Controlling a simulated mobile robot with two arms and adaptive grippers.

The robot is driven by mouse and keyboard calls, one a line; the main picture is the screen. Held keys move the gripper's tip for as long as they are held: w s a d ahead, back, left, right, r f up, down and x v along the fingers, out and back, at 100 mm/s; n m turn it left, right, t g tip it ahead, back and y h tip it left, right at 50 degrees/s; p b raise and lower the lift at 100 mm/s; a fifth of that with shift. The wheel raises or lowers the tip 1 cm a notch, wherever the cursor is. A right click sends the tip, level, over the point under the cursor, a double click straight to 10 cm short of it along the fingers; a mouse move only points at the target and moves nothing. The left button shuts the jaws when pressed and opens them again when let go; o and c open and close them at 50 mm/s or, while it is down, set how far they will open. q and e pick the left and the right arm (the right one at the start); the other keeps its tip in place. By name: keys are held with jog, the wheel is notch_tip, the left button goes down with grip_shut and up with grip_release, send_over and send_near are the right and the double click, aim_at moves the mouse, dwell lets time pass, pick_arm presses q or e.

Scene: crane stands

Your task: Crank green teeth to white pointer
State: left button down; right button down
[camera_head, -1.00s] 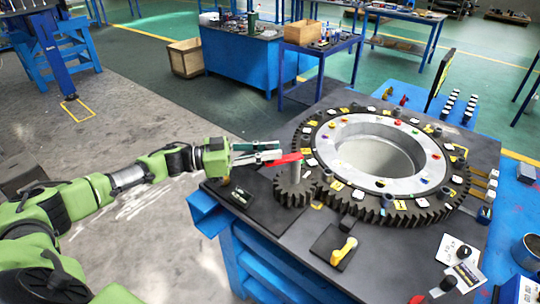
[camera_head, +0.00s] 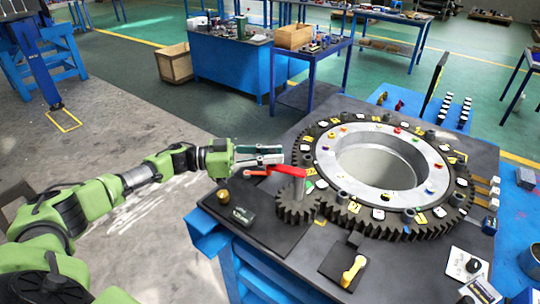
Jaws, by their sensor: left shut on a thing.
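A large dark toothed ring (camera_head: 400,232) lies flat on the black table top around a pale metal ring (camera_head: 328,162). White and yellow tags sit around its top. A small dark pinion (camera_head: 297,208) meshes at its left, with a grey shaft and a red crank arm (camera_head: 288,170) on top. My left gripper (camera_head: 264,158) reaches in from the left and is shut on the outer end of the crank, which its fingers partly hide. I cannot pick out the white pointer for certain. My right gripper is out of view.
A yellow-handled lever (camera_head: 353,270) stands on a black plate at the front. A small dark box (camera_head: 243,216) and a brass knob (camera_head: 223,196) lie left of the pinion. Tan blocks with white ends (camera_head: 488,192) line the right edge. Blue workbenches stand behind.

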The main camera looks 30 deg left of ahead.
pick_arm(q)
jog(key=shift+w+a+r, duration=0.1)
jog(key=shift+w+r, duration=0.15)
jog(key=shift+w, duration=0.1)
jog(key=c, duration=1.9)
grip_release()
jog(key=shift+f, duration=0.2)
jog(key=shift+s, duration=0.1)
jog(key=v, duration=1.1)
jog(key=shift+s+a, duration=0.2)
jog(key=shift+a, duration=0.15)
jog(key=shift+f, duration=0.1)
